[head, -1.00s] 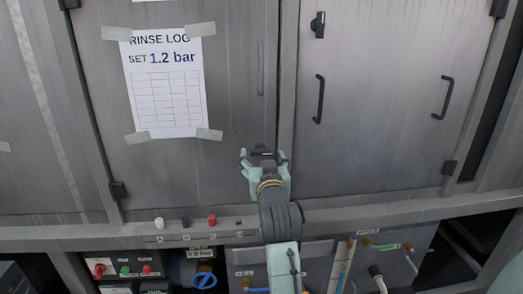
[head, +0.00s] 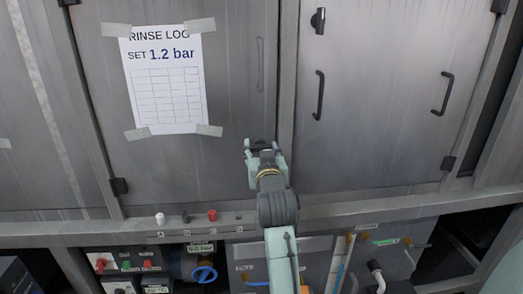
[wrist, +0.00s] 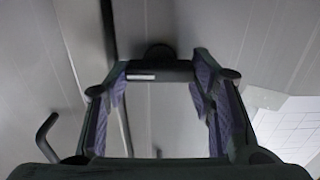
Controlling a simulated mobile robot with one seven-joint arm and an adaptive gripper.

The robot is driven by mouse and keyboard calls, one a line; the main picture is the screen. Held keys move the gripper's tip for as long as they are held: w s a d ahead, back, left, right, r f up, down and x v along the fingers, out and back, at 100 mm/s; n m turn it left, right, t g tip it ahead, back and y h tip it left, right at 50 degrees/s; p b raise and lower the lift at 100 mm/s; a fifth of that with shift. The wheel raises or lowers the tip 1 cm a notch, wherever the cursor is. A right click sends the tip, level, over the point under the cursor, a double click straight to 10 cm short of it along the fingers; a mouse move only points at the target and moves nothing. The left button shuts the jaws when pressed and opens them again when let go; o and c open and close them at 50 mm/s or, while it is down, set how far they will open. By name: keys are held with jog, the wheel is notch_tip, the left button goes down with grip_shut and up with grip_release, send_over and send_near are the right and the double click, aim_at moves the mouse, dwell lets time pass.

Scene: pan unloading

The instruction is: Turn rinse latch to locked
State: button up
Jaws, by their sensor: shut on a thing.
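The rinse latch (head: 262,147), a dark handle low on the left cabinet door near its right edge, sits between my fingertips. In the wrist view it is a dark crossbar (wrist: 157,71) with a small white mark and a round dark base behind it. My gripper (head: 264,152) is shut on this handle, with a finger at each end of the bar. The handle lies roughly crosswise in the head view. Fingers hide its ends, and no lock marking is readable.
A taped rinse log sheet (head: 165,80) is left of the gripper. The right door has a dark knob (head: 318,20) and two bar handles (head: 320,95) (head: 446,94). Below runs a ledge with small buttons (head: 212,215), above control boxes and hoses.

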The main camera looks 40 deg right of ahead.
jog(key=c, duration=0.4)
jog(key=shift+a+f+n+b, duration=0.15)
jog(key=shift+n+b, duration=2.3)
jog(key=shift+n, duration=2)
jog(key=shift+f+n+b, duration=0.1)
jog(key=shift+n+b, duration=2.35)
jog(key=shift+n, duration=2)
jog(key=o, duration=1.1)
jog(key=shift+w, duration=0.1)
